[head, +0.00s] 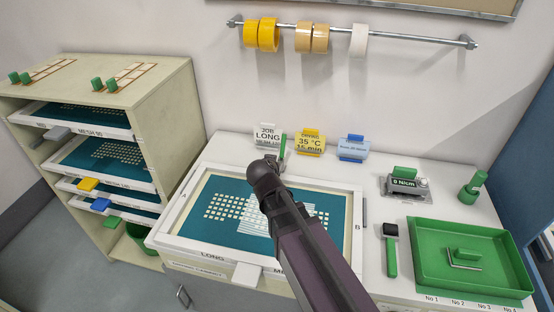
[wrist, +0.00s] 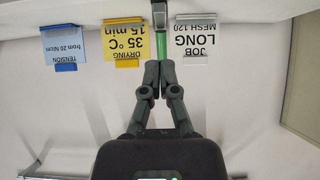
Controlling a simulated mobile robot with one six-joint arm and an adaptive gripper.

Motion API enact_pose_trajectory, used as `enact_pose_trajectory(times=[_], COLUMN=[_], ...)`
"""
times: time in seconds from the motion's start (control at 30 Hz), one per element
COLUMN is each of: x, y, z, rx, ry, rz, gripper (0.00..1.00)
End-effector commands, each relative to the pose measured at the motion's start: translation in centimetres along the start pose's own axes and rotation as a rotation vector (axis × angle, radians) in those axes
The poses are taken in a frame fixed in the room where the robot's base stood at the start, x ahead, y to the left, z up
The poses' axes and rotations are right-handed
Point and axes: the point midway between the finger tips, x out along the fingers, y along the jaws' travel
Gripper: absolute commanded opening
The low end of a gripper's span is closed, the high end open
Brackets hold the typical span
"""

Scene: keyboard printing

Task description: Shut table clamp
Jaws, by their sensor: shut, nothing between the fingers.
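The table clamp shows as an upright green handle (head: 283,148) at the back edge of the screen frame (head: 172,222). In the wrist view, which is upside down, the green handle (wrist: 163,50) and a grey metal part of the clamp (wrist: 159,17) stand just beyond my fingertips. My gripper (head: 272,160) is at the back of the frame, close beside the handle. In the wrist view my gripper (wrist: 160,72) has its fingers together with nothing between them. Whether they touch the handle I cannot tell. My arm hides part of the screen and the clamp's base.
Job, drying and tension cards (head: 267,137) (head: 310,140) (head: 353,149) stand along the wall behind the frame. A green tray (head: 430,282), a gauge (head: 408,186) and a green-handled tool (head: 391,255) are at right. A screen rack (head: 165,120) is at left. Tape rolls hang above on a rail (head: 400,38).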

Motion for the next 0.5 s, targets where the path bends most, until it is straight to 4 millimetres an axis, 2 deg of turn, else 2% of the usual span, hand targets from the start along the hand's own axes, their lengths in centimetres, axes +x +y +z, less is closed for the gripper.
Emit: enact_pose_trajectory(times=[0.03,0.2,0.5], x=[-1.2,-3.5,-5.2], y=[0.1,0.1,0.1], z=[0.4,1.3,2.1], rx=[-0.003,-0.002,0.0], ry=[0.001,0.0,0.001], rz=[-0.002,-0.001,0.0], gripper=[0.0,0.0,0.0])
